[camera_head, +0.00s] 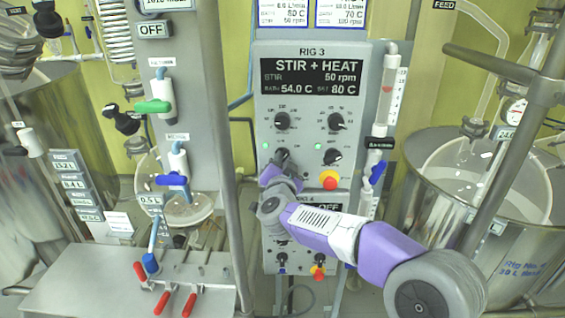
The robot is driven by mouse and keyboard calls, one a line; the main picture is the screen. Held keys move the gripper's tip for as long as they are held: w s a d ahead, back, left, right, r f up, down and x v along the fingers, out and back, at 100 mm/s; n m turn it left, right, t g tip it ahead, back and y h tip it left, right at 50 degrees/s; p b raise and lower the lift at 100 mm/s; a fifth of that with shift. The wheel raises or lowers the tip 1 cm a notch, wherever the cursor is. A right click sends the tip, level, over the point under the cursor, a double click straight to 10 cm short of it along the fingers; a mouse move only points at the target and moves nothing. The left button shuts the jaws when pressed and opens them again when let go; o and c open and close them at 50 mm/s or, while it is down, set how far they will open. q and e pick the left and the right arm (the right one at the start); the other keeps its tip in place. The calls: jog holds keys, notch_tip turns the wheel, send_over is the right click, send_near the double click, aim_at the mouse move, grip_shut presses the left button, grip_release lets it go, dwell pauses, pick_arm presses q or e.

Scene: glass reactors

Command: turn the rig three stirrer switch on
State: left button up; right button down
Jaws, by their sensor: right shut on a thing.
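The rig three panel (262,105) is a grey box labelled RIG 3. Its black display (311,77) reads STIR + HEAT, 50 rpm, 54.0 C and set 80 C. My purple and grey right arm reaches in from the lower right. My right gripper (282,163) is shut on the stirrer switch at the panel's lower left, and its fingers mostly hide the switch. A green lamp (267,146) glows above left of it. A second switch (333,156) sits to the right with a green lamp (318,146) beside it. My left gripper is out of view.
Two black knobs (282,121) (337,121) sit above the switches. A red and yellow emergency button (329,180) is close right of my gripper. Another panel (273,250) is below. A pole (232,180) stands left; a steel vessel (480,230) stands right.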

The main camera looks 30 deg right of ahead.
jog(key=m+b, duration=0.2)
jog(key=m, duration=0.3)
jog(key=c, duration=1.1)
grip_release()
jog(key=shift+o, duration=0.2)
